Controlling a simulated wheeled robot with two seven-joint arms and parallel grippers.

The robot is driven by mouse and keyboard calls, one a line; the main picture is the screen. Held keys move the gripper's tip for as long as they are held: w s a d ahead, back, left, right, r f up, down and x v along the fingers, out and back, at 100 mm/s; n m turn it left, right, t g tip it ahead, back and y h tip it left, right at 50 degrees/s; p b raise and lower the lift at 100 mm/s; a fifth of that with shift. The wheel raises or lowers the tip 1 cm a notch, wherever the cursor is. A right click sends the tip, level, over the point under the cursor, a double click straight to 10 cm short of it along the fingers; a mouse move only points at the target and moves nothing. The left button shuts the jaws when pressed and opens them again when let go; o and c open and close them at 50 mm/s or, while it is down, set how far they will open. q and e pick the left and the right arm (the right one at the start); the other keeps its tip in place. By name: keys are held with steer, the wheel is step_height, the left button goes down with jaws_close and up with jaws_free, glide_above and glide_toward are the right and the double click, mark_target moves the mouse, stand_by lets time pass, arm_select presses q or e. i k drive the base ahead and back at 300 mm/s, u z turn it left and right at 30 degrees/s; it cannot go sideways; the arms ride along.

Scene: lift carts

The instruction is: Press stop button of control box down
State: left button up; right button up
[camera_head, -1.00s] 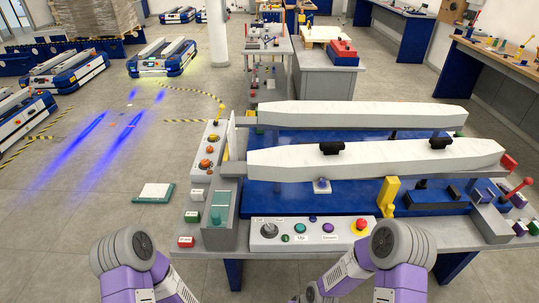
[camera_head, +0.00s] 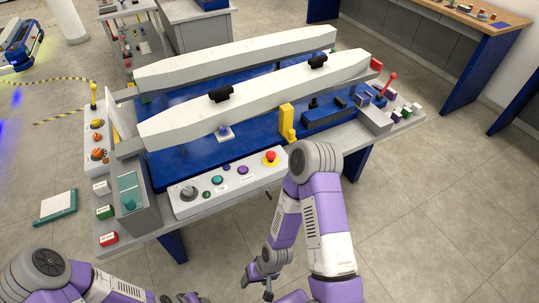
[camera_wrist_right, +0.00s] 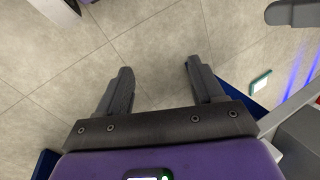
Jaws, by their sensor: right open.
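The control box (camera_head: 228,183) is a long white panel on the table's front edge. My right gripper (camera_head: 266,286) is low in front of the table, below and apart from the box. In the right wrist view my right gripper (camera_wrist_right: 154,78) has its two fingers spread, with only floor between them. The box and button are not seen in that view.
The grey table (camera_head: 127,235) bears a blue lift platform with two long white beams (camera_head: 265,90). A yellow block (camera_head: 286,122) stands just behind the stop button. A red-knobbed lever (camera_head: 388,82) is at the right end. The floor at right is open.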

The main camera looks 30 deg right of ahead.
mark_target(271, 155)
steer(key=u, duration=1.8)
steer(key=k, duration=0.75)
steer(key=z, duration=1.4)
steer(key=i, duration=0.5)
steer(key=u, duration=0.05)
